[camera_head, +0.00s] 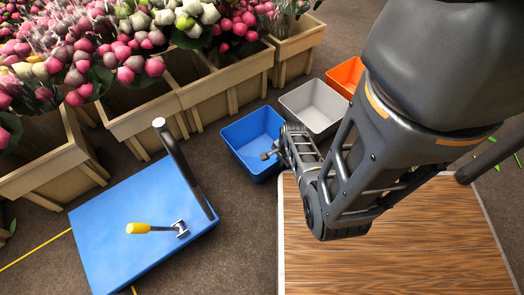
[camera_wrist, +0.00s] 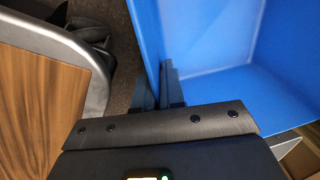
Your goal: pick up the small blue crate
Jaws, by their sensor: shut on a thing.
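The small blue crate (camera_head: 246,132) is an open box in the head view, left of the grey crate. My gripper (camera_head: 270,153) reaches its near right side from the wooden-topped table side. In the wrist view the crate (camera_wrist: 225,55) fills the upper right, and its inside is empty where it shows. My gripper's fingers (camera_wrist: 165,88) are shut on the crate's wall, with one finger inside and the other outside. The crate's underside is hidden, so I cannot tell whether it touches the floor.
A grey crate (camera_head: 317,104) and an orange crate (camera_head: 346,76) stand to the right. A wooden-topped table (camera_head: 400,245) is beside my arm. A blue platform cart (camera_head: 125,235) with a dark handle stands left. Wooden planters (camera_head: 165,112) hold tulip bunches behind.

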